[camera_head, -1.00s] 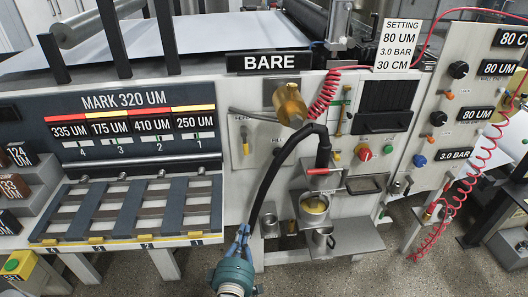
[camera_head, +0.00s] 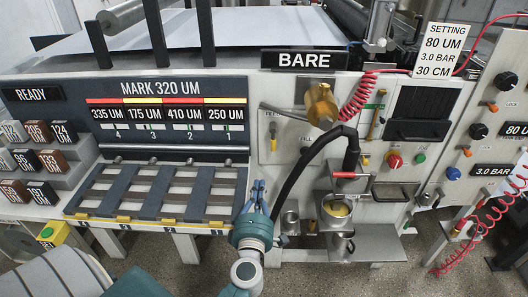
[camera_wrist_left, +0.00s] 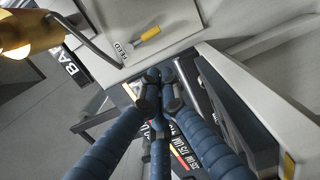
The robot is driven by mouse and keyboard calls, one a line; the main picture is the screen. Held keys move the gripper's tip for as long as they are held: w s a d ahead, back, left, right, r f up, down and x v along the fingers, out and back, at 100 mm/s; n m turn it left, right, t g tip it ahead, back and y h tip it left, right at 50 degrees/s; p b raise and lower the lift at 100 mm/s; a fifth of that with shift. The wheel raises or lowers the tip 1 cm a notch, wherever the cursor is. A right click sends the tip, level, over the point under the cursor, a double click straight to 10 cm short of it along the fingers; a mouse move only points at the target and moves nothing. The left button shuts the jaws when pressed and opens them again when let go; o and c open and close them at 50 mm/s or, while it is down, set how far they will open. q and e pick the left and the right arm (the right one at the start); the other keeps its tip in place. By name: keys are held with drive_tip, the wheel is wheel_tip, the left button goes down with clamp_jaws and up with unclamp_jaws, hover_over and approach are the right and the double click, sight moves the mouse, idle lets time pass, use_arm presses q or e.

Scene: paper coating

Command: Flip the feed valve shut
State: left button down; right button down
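The feed valve (camera_head: 273,140) is a small yellow-handled lever on the white machine front, left of the brass cylinder, with its handle hanging roughly downward in the head view. In the left wrist view the yellow handle (camera_wrist_left: 150,33) is beside the FEED label (camera_wrist_left: 120,49), beyond the fingertips. My left gripper (camera_head: 256,188) is below and slightly left of the valve, apart from it. Its blue fingers (camera_wrist_left: 160,88) converge with their tips together, and nothing shows between them. My right gripper is not in view.
A brass cylinder (camera_head: 321,104) and a black hose (camera_head: 300,168) are right of the valve. A slatted rack (camera_head: 160,192) is left of the gripper. A cup of yellow liquid (camera_head: 336,209) stands at lower right, under a red-handled tap (camera_head: 348,175).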

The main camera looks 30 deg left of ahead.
use_arm(q)
drive_tip(key=b, duration=0.2)
approach(273, 137)
drive_tip(key=w+a+f, duration=0.4)
drive_tip(key=a+f, duration=0.1)
drive_tip(key=a, duration=0.1)
drive_tip(key=shift+w+a+r, duration=0.1)
drive_tip(key=shift+w+r, duration=0.15)
drive_tip(key=shift+w, duration=0.3)
drive_tip(key=shift+d+n, duration=0.2)
drive_tip(key=shift+n, duration=0.2)
drive_tip(key=shift+w+d+f+b, duration=0.15)
drive_tip(key=shift+f+b, duration=0.05)
drive_tip(key=shift+b, duration=0.2)
